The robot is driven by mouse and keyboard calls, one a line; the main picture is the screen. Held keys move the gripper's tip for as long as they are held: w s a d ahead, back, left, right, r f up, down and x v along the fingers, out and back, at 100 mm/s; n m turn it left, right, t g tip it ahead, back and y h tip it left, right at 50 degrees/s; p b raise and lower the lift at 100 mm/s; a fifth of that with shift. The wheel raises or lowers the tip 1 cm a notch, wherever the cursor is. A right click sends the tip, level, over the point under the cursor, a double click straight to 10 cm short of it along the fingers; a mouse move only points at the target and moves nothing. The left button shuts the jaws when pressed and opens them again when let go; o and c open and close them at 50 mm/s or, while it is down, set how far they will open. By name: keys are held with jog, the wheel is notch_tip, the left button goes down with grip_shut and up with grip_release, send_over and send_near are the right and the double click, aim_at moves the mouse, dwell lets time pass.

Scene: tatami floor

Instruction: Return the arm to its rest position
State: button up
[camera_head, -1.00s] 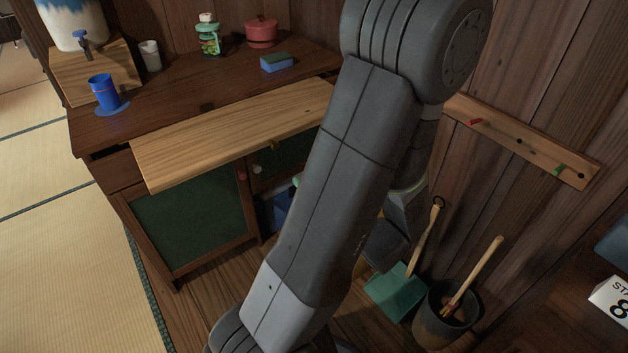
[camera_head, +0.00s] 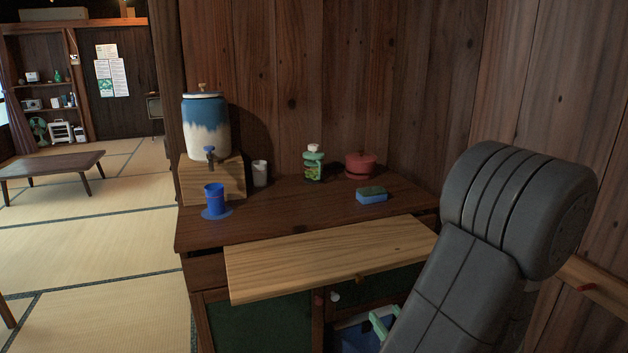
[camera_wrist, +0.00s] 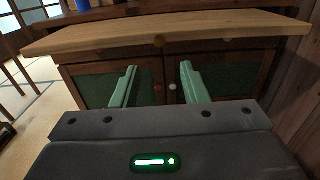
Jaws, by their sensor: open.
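My gripper (camera_wrist: 157,88) shows in the wrist view with its two pale green fingers apart and nothing between them. It faces the low cabinet doors (camera_wrist: 221,72) under a light wooden board (camera_wrist: 110,34). In the head view my grey arm fills the lower right, bent at a large joint. A bit of pale green, likely a fingertip, shows beside the arm near the cabinet front; the rest of the gripper is hidden behind the arm.
The wooden board (camera_head: 320,258) juts out in front. Tatami floor (camera_head: 95,250) is open at left.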

aim_at(360, 282)
jog(key=b+x, duration=0.1)
jog(key=x, duration=1)
jog(key=shift+a+f, duration=0.1)
jog(key=shift+a, duration=0.05)
